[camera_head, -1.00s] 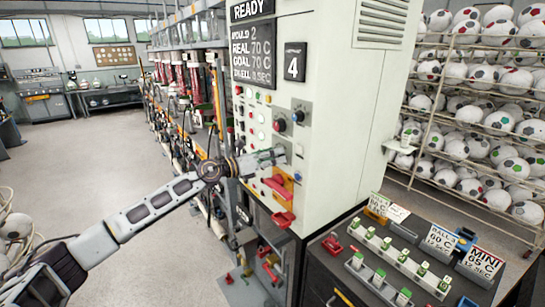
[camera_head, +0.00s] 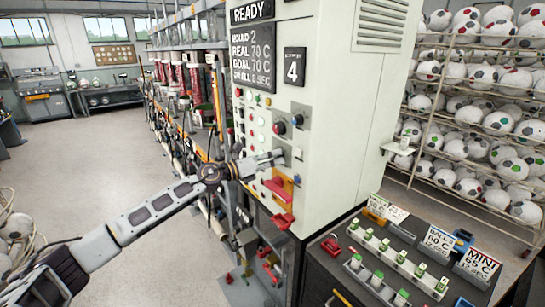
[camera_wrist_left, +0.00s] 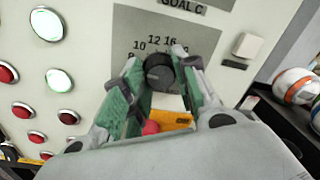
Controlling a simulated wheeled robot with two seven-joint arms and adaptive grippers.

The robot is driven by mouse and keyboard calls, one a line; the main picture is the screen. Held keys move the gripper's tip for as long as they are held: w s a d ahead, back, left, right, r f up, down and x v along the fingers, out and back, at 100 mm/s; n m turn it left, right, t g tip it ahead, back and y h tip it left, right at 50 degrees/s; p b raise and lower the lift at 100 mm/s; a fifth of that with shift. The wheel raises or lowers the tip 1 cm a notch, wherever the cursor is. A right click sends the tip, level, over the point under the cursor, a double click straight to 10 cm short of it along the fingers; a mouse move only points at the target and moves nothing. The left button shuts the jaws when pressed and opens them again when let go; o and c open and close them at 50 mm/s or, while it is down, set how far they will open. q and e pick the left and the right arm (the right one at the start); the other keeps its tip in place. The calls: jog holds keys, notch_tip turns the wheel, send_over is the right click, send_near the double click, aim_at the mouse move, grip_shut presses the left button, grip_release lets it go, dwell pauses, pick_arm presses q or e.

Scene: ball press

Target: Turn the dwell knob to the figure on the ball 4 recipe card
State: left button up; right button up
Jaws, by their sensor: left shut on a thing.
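The dwell knob (camera_wrist_left: 158,68) is a dark round knob on a grey plate with the figures 10, 12 and 16 readable around it; its pointer is hard to make out. My left gripper (camera_wrist_left: 160,78) is shut on it, green pads on both sides. In the head view my left gripper (camera_head: 274,157) is at the press's control panel and hides the knob. The display (camera_head: 252,57) reads READY, mould 2, real 70 C, goal 70 C; its dwell figure looks like 8 SEC but is small. The ball 4 card (camera_head: 439,241) shows 60 C; its seconds are unclear. My right gripper is not in view.
A red handle (camera_head: 277,188) sits just below. A sign (camera_head: 294,66) shows 4. The bench (camera_head: 330,268) at right holds other cards, including MINI (camera_head: 481,263), and peg blocks.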

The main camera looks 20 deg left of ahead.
pick_arm(q)
jog(key=shift+n+p, duration=1.05)
jog(key=shift+n, duration=0.15)
jog(key=shift+n+p, duration=0.55)
jog(key=shift+n, duration=0.15)
jog(key=o, duration=1)
jog(key=shift+o, duration=0.2)
